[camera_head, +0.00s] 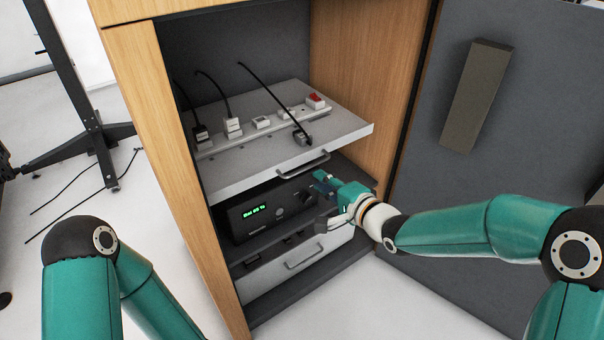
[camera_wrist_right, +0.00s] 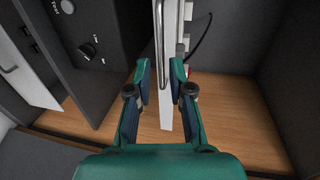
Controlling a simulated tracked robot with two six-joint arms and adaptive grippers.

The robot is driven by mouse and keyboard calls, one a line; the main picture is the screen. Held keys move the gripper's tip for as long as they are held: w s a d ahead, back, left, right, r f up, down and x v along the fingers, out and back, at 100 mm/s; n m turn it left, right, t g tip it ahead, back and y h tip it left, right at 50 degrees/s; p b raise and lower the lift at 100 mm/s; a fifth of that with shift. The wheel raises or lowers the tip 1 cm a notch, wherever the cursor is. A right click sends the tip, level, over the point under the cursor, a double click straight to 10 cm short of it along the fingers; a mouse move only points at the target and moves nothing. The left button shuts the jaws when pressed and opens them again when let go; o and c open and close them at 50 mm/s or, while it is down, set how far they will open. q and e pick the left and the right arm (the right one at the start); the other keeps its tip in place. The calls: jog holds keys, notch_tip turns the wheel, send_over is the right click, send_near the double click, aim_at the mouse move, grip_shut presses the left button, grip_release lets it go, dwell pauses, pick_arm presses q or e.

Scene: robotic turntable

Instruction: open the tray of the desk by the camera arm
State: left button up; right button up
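The pulled-out grey tray (camera_head: 245,168), with a power strip and plugs on it, sits in the upper part of the wooden desk cabinet. Its front has a metal bar handle (camera_head: 303,166). My right gripper (camera_head: 322,197) is open in front of the cabinet, close to the handle's right end and slightly below it. In the right wrist view, the handle (camera_wrist_right: 158,45) and the tray's front edge (camera_wrist_right: 166,112) line up between my two open fingers (camera_wrist_right: 161,70); no contact shows. Only my left arm shows at lower left; its gripper is out of view.
Below the tray are a black device (camera_head: 262,210) with a green display and a lower white drawer (camera_head: 275,278) with its own handle. The open dark door (camera_head: 500,160) stands at right, beside my right arm. A black stand (camera_head: 95,130) is at far left.

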aim_at(304, 168)
pick_arm(q)
jog(key=shift+f+b, duration=0.75)
jog(key=shift+f, duration=0.2)
pick_arm(e)
jog(key=x, duration=0.8)
grip_shut()
